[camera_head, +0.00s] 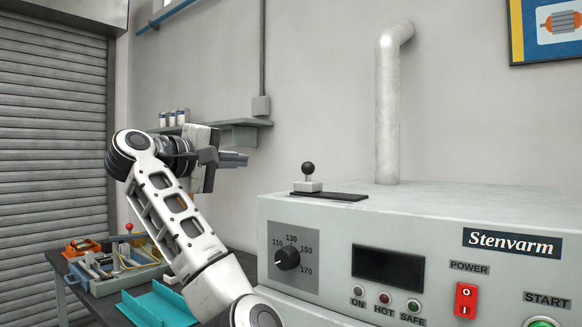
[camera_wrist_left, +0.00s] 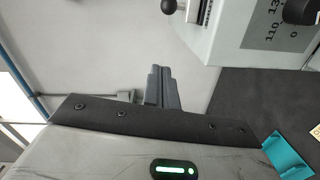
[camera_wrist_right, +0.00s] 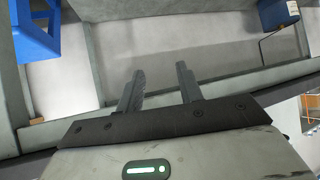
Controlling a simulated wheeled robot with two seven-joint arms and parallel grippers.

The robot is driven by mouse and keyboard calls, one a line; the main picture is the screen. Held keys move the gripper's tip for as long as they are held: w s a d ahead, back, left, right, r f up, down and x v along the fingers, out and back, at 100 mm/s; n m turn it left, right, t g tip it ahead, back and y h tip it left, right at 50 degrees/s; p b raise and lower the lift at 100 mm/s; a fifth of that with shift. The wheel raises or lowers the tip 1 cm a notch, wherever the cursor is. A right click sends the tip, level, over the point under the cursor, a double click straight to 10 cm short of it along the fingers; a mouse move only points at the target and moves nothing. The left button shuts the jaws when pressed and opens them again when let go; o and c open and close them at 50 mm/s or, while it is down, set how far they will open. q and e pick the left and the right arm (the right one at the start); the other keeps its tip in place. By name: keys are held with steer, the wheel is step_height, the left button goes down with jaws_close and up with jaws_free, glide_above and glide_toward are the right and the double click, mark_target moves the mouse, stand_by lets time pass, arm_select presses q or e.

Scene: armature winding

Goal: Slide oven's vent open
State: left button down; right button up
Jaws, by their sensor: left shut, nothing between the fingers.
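The oven (camera_head: 400,225) is a pale grey box at the right of the head view, labelled Stenvarm. On its top, near the left end, is the vent slide (camera_head: 308,186), a light block with a black ball knob, beside a flat dark plate (camera_head: 345,197). My left gripper (camera_head: 240,159) is shut and empty, left of the knob and apart from it. In the left wrist view its fingers (camera_wrist_left: 162,85) are together, and the knob (camera_wrist_left: 168,6) shows at the top edge. My right gripper (camera_wrist_right: 158,85) is open and empty in the right wrist view, away from the vent.
A vertical pipe (camera_head: 388,110) rises behind the oven top. A wall shelf (camera_head: 225,124) with small cans is behind my left gripper. A bench at lower left holds a tool tray (camera_head: 120,265) and a teal tray (camera_head: 155,303). Air between left gripper and knob is clear.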

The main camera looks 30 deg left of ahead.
mark_target(308, 176)
arm_select(q)
steer(key=shift+w, duration=0.1)
